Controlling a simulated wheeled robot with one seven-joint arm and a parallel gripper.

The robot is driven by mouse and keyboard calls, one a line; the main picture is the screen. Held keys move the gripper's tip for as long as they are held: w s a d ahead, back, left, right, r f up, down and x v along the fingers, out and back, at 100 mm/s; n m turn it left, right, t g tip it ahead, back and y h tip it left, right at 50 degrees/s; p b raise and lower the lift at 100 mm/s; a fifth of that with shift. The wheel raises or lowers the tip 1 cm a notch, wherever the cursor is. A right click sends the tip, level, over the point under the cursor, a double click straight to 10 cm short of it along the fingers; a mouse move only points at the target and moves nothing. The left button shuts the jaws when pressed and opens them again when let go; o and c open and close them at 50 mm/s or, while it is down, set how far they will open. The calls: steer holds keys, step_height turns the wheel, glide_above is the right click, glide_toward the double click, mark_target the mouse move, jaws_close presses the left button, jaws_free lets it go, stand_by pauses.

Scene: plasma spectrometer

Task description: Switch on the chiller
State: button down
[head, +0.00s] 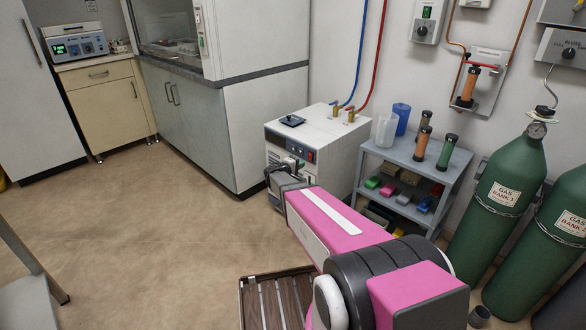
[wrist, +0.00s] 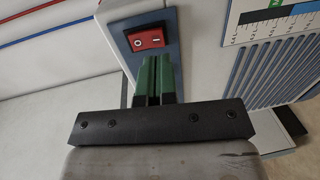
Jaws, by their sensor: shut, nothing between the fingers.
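The chiller (head: 322,143) is a white box on the floor against the wall, with blue and red hoses at its top. Its front has a blue panel with a red rocker switch (head: 310,156). In the wrist view the red switch (wrist: 146,39) shows marks on its face, set in the blue-grey panel. My gripper (wrist: 154,60) has green fingers closed together, with nothing between them. The fingertips are just below the switch in the wrist view; I cannot tell whether they touch it. In the head view my arm hides part of the chiller's front and most of the gripper.
A grey shelf cart (head: 414,153) with bottles, cylinders and coloured boxes stands right of the chiller. Green gas cylinders (head: 497,200) stand farther right. A white cabinet (head: 262,125) is at left. A slatted wooden surface (head: 272,300) lies in front. Floor at left is clear.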

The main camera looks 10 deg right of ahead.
mark_target(309, 160)
steer(key=shift+x, duration=2.1)
steer(key=shift+w+d, duration=0.1)
steer(key=shift+d, duration=0.05)
steer(key=shift+s+a+f, duration=0.1)
steer(key=shift+s+a, duration=0.1)
steer(key=shift+a, duration=0.25)
steer(key=f+v, duration=0.3)
steer(key=v, duration=0.9)
steer(key=shift+s+a, duration=0.4)
steer(key=shift+a, duration=0.05)
